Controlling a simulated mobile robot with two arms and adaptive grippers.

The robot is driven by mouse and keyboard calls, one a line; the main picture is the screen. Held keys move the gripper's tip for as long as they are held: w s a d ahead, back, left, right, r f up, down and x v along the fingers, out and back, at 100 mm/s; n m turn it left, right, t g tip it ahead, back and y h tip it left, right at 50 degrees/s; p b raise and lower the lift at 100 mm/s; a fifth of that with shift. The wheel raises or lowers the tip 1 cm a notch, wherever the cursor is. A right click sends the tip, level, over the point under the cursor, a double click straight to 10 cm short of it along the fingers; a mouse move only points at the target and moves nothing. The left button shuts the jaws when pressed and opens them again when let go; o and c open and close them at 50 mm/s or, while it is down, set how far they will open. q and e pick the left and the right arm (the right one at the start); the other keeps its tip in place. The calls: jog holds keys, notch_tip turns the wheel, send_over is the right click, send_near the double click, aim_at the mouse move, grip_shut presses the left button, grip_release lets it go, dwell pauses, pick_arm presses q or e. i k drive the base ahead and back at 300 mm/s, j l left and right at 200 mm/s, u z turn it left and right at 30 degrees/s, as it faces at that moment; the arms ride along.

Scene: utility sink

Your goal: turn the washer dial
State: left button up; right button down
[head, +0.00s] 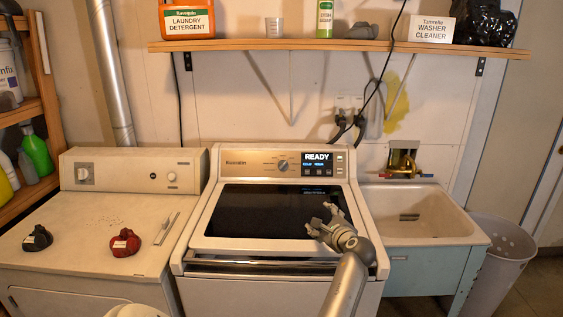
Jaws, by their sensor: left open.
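The washer (215,222) stands in the middle of the head view, with a dark glass lid. Its dial (283,166) is a small round grey knob on the back control panel, left of a lit screen (317,163) that reads READY. My left gripper (320,218) is open and empty. It appears over the right front part of the lid, in front of and below the dial in the picture, apart from it. The dial is in plain view.
A dryer (100,215) at left carries a black object (37,239), a red object (125,243) and a metal tool. A sink (430,215) and bin (505,265) stand at right. A wooden shelf (340,45) with bottles and boxes hangs above the washer.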

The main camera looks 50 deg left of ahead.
aim_at(283, 164)
jog(key=i+j, duration=0.1)
jog(key=j, duration=0.35)
jog(key=i+j, duration=0.15)
jog(key=j, duration=0.3)
jog(key=i+j, duration=0.1)
jog(key=j, duration=0.35)
jog(key=i+j, duration=0.1)
jog(key=j, duration=0.3)
jog(key=i+j, duration=0.1)
jog(key=j, duration=0.35)
